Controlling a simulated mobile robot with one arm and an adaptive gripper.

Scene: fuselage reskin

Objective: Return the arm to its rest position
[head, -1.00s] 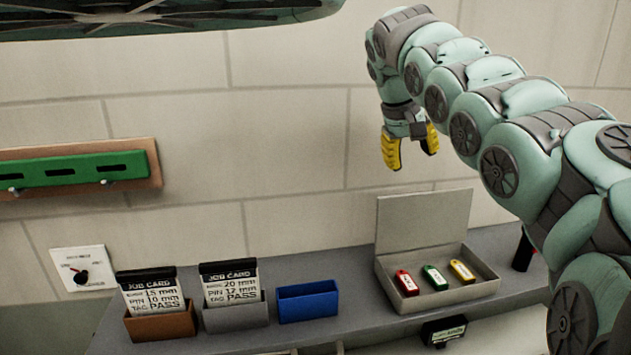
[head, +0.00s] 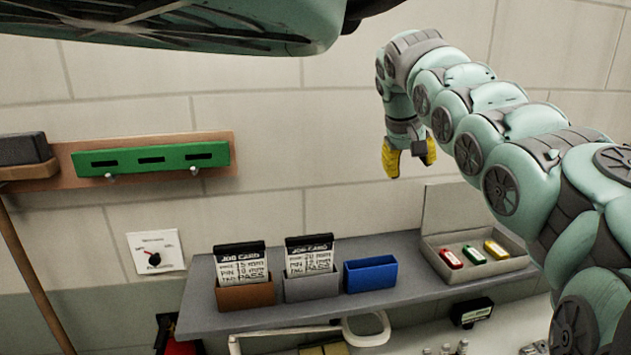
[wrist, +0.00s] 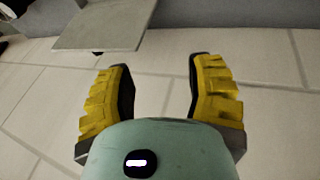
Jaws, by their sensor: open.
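My gripper (head: 409,158) hangs from the end of my arm at the upper right of the head view, fingers pointing down. Its two yellow fingers are apart with nothing between them. The wrist view also shows the open gripper (wrist: 161,90) with empty space and the tiled wall between the fingers. In the head view the gripper is above the shelf and above the open grey box, apart from both. Part of my arm is cut off at the right edge.
A grey shelf (head: 400,302) carries two job card holders (head: 245,296) (head: 311,287), a blue bin (head: 371,275) and an open grey box (head: 441,243) with red, green and yellow tags. A green rack (head: 152,159) and a dial plate (head: 156,252) are on the wall at left.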

